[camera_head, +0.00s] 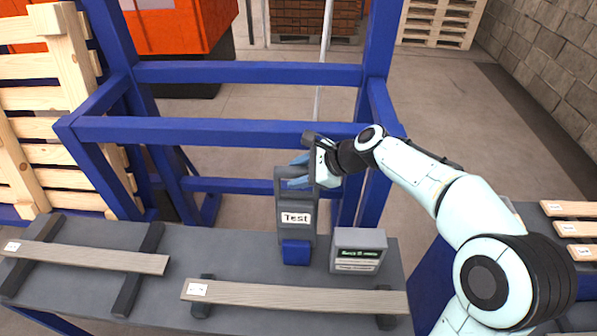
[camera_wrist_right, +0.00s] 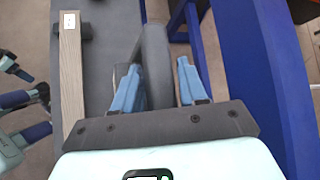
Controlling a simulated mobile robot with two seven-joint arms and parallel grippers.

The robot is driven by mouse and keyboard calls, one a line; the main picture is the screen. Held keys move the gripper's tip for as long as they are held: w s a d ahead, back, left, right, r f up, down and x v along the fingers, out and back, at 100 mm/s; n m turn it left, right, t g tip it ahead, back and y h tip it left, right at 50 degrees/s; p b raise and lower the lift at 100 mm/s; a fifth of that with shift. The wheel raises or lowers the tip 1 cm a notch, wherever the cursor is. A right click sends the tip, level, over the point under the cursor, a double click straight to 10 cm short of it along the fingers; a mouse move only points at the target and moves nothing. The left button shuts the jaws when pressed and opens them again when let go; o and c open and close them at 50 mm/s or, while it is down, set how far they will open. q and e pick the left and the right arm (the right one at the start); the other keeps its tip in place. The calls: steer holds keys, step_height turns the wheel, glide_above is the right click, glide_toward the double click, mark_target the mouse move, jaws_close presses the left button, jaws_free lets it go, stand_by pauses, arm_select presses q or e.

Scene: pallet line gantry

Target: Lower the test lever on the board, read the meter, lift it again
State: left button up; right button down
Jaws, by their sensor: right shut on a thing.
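The grey test board (camera_head: 297,235) stands upright on the dark bench, with a white "Test" label on its face and a blue block (camera_head: 296,253) at its foot. My right gripper (camera_head: 299,173) is at the top of the board, its blue fingers partly hidden. In the right wrist view, the grey lever (camera_wrist_right: 155,55) lies between the blue fingers of my right gripper (camera_wrist_right: 158,85), which is shut on it. The meter (camera_head: 358,252) is a grey box right of the board with a lit green line, too small to read surely.
A blue gantry frame (camera_head: 250,131) rises behind the bench (camera_head: 230,245). Grey wooden planks (camera_head: 295,296) lie along the bench front and left. Wooden pallets (camera_head: 40,100) stand at the left. Open floor lies beyond the frame.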

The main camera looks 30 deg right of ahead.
steer(key=shift+f, duration=0.25)
steer(key=c, duration=0.9)
jaws_free()
steer(key=shift+w, duration=0.15)
steer(key=shift+r, duration=0.1)
steer(key=v, duration=1.3)
steer(key=shift+d, duration=0.15)
